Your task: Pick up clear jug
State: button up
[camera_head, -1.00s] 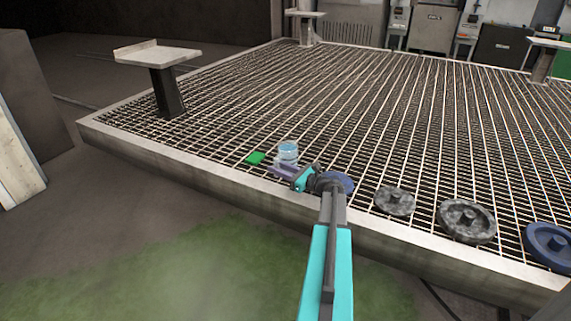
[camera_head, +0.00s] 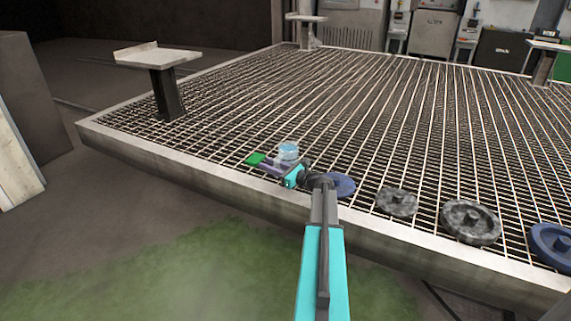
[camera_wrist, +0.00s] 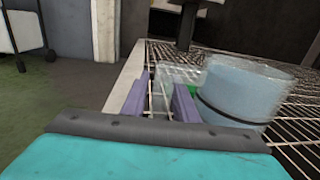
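The clear jug (camera_head: 287,151), with a light blue inside, stands upright on the grating near the platform's front edge. In the wrist view the jug (camera_wrist: 240,90) shows large at the right, with a dark band around it, just right of my right finger. A clear, see-through shape lies ahead of and between the fingertips; it appears to be the jug's handle side, but I cannot tell for sure. My gripper (camera_head: 267,164) is open, with its purple fingers low beside the jug's front left. The fingers (camera_wrist: 160,90) show apart in the wrist view, with nothing clamped.
A green block (camera_head: 256,159) lies just beyond the fingertips. A blue disc (camera_head: 341,185) lies right of my wrist, and grey discs (camera_head: 396,202) (camera_head: 470,222) and another blue disc (camera_head: 550,245) lie further right. The platform's raised rim (camera_head: 200,174) runs below the arm. The grating behind the jug is clear.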

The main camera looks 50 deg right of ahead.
aim_at(274, 159)
grip_shut()
jog(key=shift+r, duration=0.2)
jog(key=r+p, duration=0.3)
jog(key=shift+s+a+r, duration=0.1)
jog(key=shift+s+r, duration=0.1)
jog(key=shift+r, duration=0.1)
jog(key=s+a+r+p, duration=0.1)
jog(key=s+a+p, duration=0.4)
jog(key=s, duration=0.8)
jog(key=shift+s+a, duration=0.3)
jog(key=shift+a, duration=0.9)
